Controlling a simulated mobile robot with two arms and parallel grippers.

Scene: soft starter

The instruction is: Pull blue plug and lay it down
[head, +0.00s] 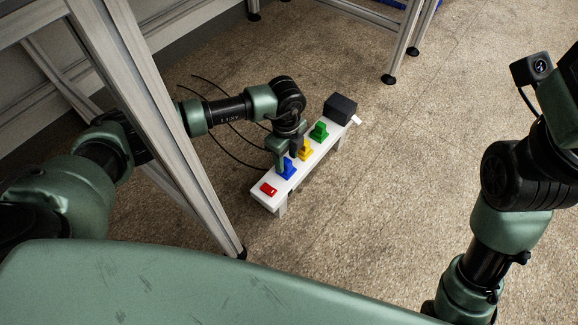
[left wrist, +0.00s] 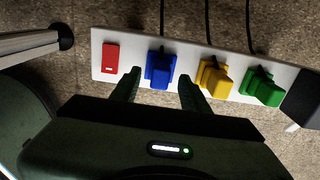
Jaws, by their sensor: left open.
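The blue plug (head: 287,170) sits on the white power strip (head: 264,197), between the red switch (head: 268,188) and the yellow plug (head: 304,151). In the left wrist view the blue plug (left wrist: 160,68) stands upright on the strip (left wrist: 135,50), just beyond and between my fingertips. My left gripper (left wrist: 158,80) is open, with one finger on each side of the blue plug's line and no visible grip on it. In the head view the left gripper (head: 283,163) hangs over the plug and partly covers it. My right gripper is outside the picture; only its arm shows at the right.
A green plug (head: 319,131) and a black box (head: 340,108) sit further along the strip. Black cables (head: 227,122) run behind it across the floor. A metal frame leg (head: 175,140) stands left of the strip. The floor (head: 400,160) to the right is clear.

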